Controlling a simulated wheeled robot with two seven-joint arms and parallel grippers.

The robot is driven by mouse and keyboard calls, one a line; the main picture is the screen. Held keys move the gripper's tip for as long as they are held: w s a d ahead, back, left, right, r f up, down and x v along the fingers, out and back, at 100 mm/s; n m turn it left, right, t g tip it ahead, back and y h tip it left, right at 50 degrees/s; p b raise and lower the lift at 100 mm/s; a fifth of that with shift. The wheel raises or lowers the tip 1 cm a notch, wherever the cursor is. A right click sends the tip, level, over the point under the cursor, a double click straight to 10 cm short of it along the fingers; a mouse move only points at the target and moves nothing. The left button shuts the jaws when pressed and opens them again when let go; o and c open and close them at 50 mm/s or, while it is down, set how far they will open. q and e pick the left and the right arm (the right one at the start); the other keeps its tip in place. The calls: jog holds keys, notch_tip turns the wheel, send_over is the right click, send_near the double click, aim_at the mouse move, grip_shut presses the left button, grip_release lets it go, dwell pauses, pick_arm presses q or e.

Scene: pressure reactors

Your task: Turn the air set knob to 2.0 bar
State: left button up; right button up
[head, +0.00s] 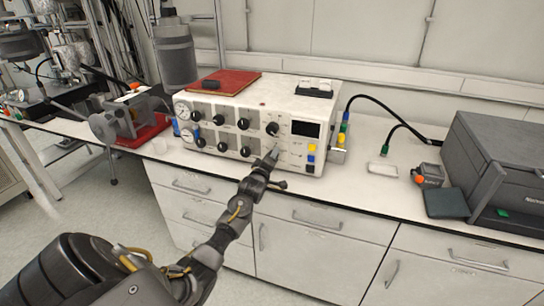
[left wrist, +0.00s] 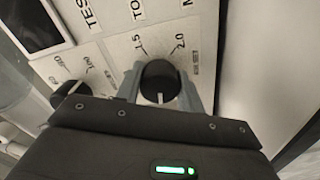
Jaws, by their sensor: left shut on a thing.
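In the left wrist view, a round black knob (left wrist: 158,82) with a white mark near its lower edge sits on the white panel. The printed scale beside it reads 1.5 and 2.0, which fits the air set knob. My left gripper (left wrist: 164,92) is shut on it, one grey finger on each side. In the head view, my left gripper (head: 270,158) reaches the lower right front of the white control box (head: 250,98) and hides the held knob. From the mark I cannot tell the exact setting. My right gripper is not in view.
Other black knobs (head: 272,129) and round gauges (head: 182,110) crowd the panel around my gripper. A red book (head: 225,82) lies on the box. A dark grey machine (head: 500,165) stands at the right.

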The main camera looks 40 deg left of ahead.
pick_arm(q)
jog(key=m+p, duration=0.1)
jog(key=m, duration=0.4)
jog(key=shift+m, duration=0.3)
jog(key=m+p, duration=0.1)
jog(key=m, duration=0.4)
jog(key=shift+f, duration=0.1)
jog(key=m, duration=0.5)
jog(key=shift+a+m+p, duration=0.1)
jog(key=shift+m+p, duration=0.3)
jog(key=m+p, duration=0.1)
jog(key=m, duration=0.5)
jog(key=shift+a, duration=0.1)
jog(key=m, duration=0.5)
jog(key=shift+p, duration=0.3)
jog(key=m+p, duration=0.1)
jog(key=m, duration=0.4)
jog(key=shift+r, duration=0.2)
jog(key=m+p, duration=0.1)
jog(key=m, duration=0.4)
jog(key=shift+m, duration=0.4)
jog(key=m+p, duration=0.1)
jog(key=m, duration=0.3)
jog(key=shift+m+p, duration=0.3)
jog(key=shift+m, duration=0.4)
